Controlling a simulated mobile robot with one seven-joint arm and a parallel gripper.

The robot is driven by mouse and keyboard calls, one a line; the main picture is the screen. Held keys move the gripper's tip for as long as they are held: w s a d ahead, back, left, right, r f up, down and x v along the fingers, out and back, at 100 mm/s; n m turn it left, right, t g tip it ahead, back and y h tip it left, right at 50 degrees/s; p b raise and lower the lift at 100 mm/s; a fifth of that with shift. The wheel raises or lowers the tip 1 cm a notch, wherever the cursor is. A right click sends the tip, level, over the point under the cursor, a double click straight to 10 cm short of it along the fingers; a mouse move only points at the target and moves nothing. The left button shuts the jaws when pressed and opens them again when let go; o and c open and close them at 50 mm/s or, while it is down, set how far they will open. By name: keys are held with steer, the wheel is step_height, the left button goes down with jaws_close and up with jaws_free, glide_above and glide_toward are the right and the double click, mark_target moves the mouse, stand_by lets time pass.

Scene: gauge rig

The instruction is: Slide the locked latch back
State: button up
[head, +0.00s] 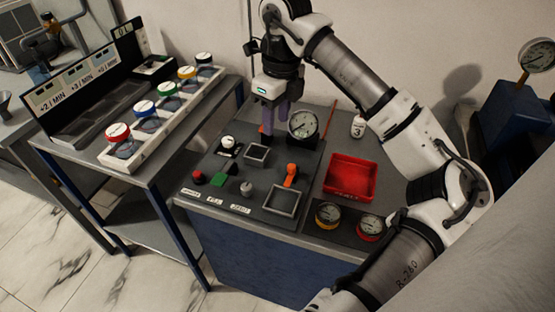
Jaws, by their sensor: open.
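My gripper (268,131) hangs over the back of the dark control panel (228,196), left of a round dial gauge (303,124). Its purple fingers point down, and I see nothing held between them. A small red-orange part shows beside the fingertips, partly hidden by them; whether they touch it I cannot tell. An orange lever-like part (291,173) stands on the right of the panel, apart from my gripper. I cannot tell for sure which part is the latch.
The panel also carries a white knob (228,142), a red button (198,177), a green switch (219,180) and a grey knob (246,188). A red tray (349,178) and two loose gauges (328,215) sit right. A rack of colored-lid jars (118,133) stands left.

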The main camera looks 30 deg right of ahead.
mark_target(291, 166)
steer(key=shift+m+h, duration=0.3)
steer(key=shift+m, duration=0.1)
steer(key=d+f, duration=0.1)
steer(key=f, duration=0.3)
steer(key=s+d+f+p, duration=0.1)
steer(key=f, duration=0.4)
steer(key=s+d+f, duration=0.1)
steer(key=f, duration=0.3)
steer(key=shift+f+p, duration=0.3)
steer(key=shift+p, duration=0.1)
jaws_close()
